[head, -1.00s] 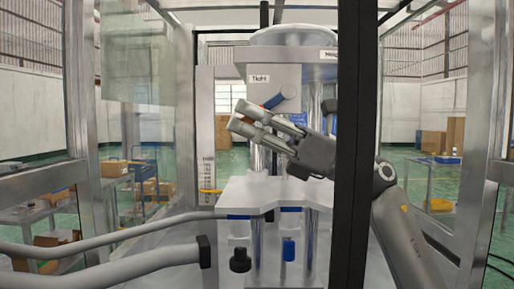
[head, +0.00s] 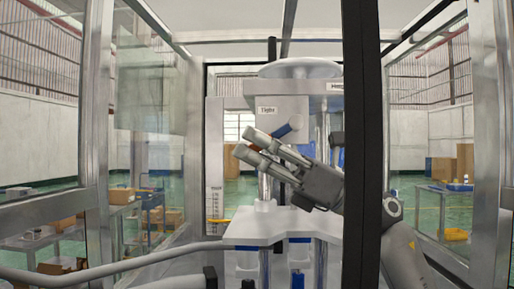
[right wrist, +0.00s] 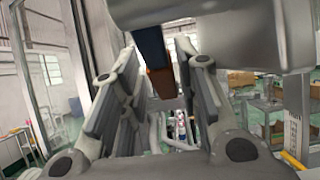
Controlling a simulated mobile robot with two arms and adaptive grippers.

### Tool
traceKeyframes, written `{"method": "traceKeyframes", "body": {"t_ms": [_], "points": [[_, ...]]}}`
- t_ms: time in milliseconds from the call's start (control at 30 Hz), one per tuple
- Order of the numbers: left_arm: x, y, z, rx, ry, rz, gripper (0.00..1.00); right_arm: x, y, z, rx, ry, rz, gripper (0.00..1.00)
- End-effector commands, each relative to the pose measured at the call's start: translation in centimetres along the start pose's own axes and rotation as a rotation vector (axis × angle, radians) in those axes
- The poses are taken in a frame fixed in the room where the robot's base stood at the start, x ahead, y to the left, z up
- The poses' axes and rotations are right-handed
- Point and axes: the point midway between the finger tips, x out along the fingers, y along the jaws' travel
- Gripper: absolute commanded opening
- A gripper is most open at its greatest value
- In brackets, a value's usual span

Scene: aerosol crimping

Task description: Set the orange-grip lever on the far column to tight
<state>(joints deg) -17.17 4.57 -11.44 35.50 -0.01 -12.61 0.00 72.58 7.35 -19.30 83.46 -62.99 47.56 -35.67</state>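The lever is a blue bar (head: 296,122) with an orange grip (head: 281,132), on the upper front of the machine's column. It slants down to the left from its blue end, below and right of the "Tight" label (head: 266,109). My right gripper (head: 246,143) reaches in from the right, its fingers apart and pointing up-left just below and in front of the lever. In the right wrist view the orange grip (right wrist: 160,82) hangs between the spread fingers (right wrist: 155,95); I see no clear contact. My left gripper is not in view.
A dark vertical frame post (head: 361,150) stands in front of my right arm and partly hides a second label (head: 337,86). A white plate (head: 285,225) lies below the lever. Grey tubes (head: 120,265) cross the lower left. Glass panels enclose both sides.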

Motion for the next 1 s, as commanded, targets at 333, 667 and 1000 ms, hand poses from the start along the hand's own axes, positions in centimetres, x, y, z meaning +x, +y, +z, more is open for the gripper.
{"method": "traceKeyframes", "body": {"t_ms": [333,667,1000], "points": [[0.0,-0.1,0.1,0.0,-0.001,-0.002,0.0,-2.0,-0.4,0.3,-0.001,-0.007,-0.013,0.37],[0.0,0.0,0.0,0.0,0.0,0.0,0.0,-6.8,0.0,0.1,-0.001,-0.002,-0.006,0.37],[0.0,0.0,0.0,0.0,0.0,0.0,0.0,-8.1,0.3,0.1,-0.002,-0.001,0.0,0.37]]}}
